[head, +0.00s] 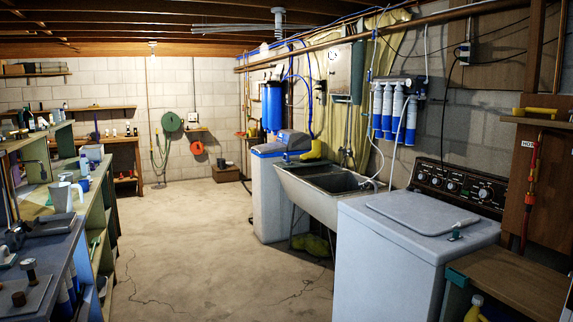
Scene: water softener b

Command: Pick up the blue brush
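I cannot make out the blue brush for sure in the head view. A small blue item (84,165) stands on the left workbench behind a pale jug, but it is too small to tell whether it is a brush. Neither of my grippers is in view.
The workbench (40,212) with a jug (61,197) and tools runs along the left. A white washer (405,240), a sink (322,190) and a water softener (268,200) line the right. The concrete floor (200,250) between is clear.

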